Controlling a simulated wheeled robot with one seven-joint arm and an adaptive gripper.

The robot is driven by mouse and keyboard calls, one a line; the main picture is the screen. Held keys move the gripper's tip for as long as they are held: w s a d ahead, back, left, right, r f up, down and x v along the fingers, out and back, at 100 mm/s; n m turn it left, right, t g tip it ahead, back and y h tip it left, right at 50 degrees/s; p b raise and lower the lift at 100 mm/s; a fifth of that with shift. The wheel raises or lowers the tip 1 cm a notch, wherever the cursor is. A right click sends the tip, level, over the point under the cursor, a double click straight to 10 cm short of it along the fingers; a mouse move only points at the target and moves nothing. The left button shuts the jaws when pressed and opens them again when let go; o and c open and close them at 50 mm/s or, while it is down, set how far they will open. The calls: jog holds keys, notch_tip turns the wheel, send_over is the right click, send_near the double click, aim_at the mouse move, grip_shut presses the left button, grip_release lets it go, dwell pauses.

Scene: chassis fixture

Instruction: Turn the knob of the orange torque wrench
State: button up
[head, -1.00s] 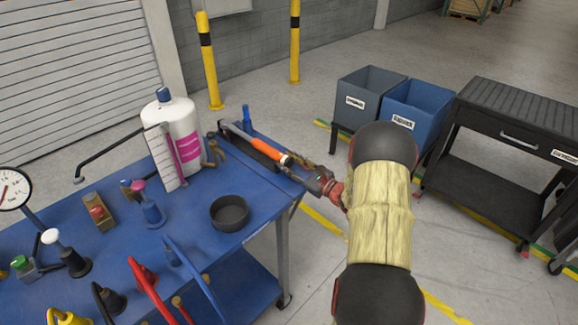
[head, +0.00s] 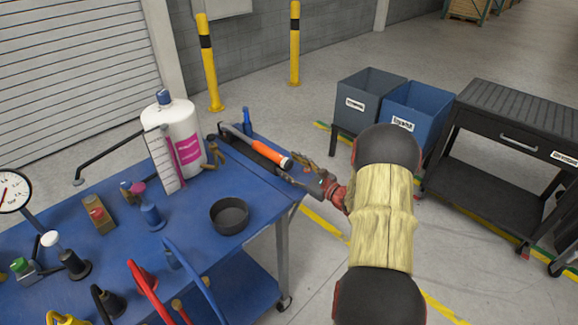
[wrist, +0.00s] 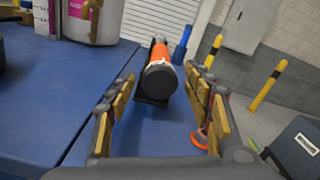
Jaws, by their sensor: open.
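The orange torque wrench (head: 268,153) lies in a black holder at the far right end of the blue table. Its dark round knob end (wrist: 160,80) faces my wrist camera. My gripper (wrist: 160,88) is open, with one finger on each side of the knob in the wrist view and a visible gap on both sides. In the head view my gripper (head: 294,170) is at the near right end of the wrench, by the table's corner. The fingers partly hide the knob there.
A white bottle (head: 185,138) and a black bowl (head: 229,214) stand on the blue table (head: 195,215). A blue upright item (head: 246,121) is behind the wrench. Grey (head: 352,104) and blue bins (head: 415,114) stand to the right, with open floor between.

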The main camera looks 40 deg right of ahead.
jog(key=s, duration=1.1)
jog(key=shift+d, duration=0.45)
jog(key=shift+a, duration=0.1)
jog(key=a+r+n+g+y, duration=0.3)
jog(key=a+n, duration=0.2)
jog(key=a, duration=0.5)
jog(key=a+r+n+g+y, duration=0.25)
jog(key=a+n+g, duration=0.2)
jog(key=a, duration=0.55)
jog(key=a+r+n+g+y, duration=0.3)
jog(key=a+n, duration=0.2)
jog(key=a, duration=0.5)
jog(key=s+a+r+n+g+h, duration=0.2)
jog(key=s+a+n+g+h, duration=0.3)
jog(key=s+a+n, duration=0.6)
jog(key=s+d+r+n+t+h, duration=0.3)
jog(key=s+r+n+h, duration=0.2)
jog(key=s+n, duration=0.1)
jog(key=shift+s+d+p, duration=0.15)
jog(key=shift+d+p, duration=0.05)
jog(key=shift+p, duration=0.2)
